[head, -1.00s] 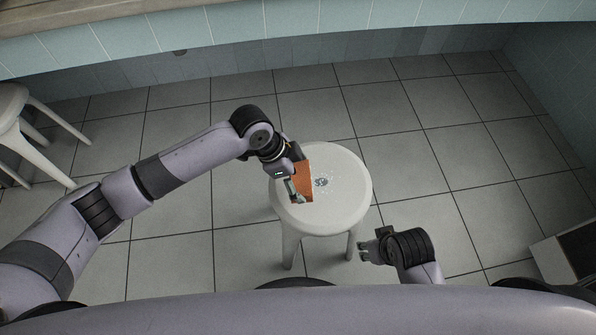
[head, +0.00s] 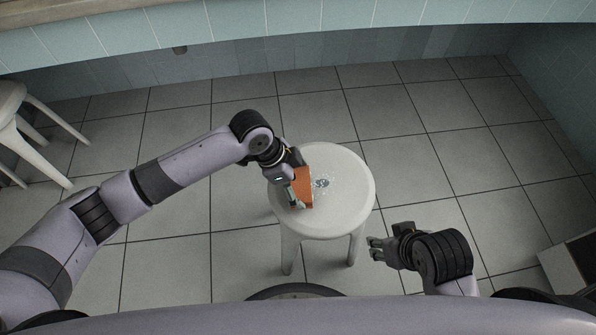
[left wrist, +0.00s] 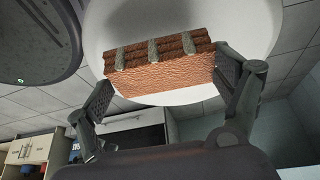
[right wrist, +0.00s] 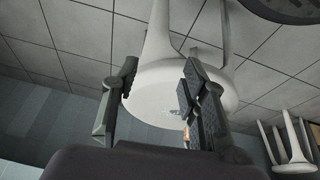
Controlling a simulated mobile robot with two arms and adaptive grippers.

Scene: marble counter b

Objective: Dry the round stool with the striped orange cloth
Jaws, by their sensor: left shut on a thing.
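The round white stool (head: 345,208) stands on the floor in the middle of the head view. A small grey wet-looking patch with droplets (head: 322,184) lies near the middle of its seat. My left gripper (head: 294,189) is shut on the orange cloth (head: 304,186), a thick folded block with grey stripes in the left wrist view (left wrist: 160,76). The cloth is over the seat, just left of the patch; I cannot tell whether it touches the seat. My right gripper (head: 374,249) is open and empty, right of the stool and apart from it.
Another white stool (head: 14,125) stands at the far left. A tiled counter front (head: 300,45) runs along the back. A light box-like unit (head: 570,262) is at the lower right. The tiled floor around the stool is clear.

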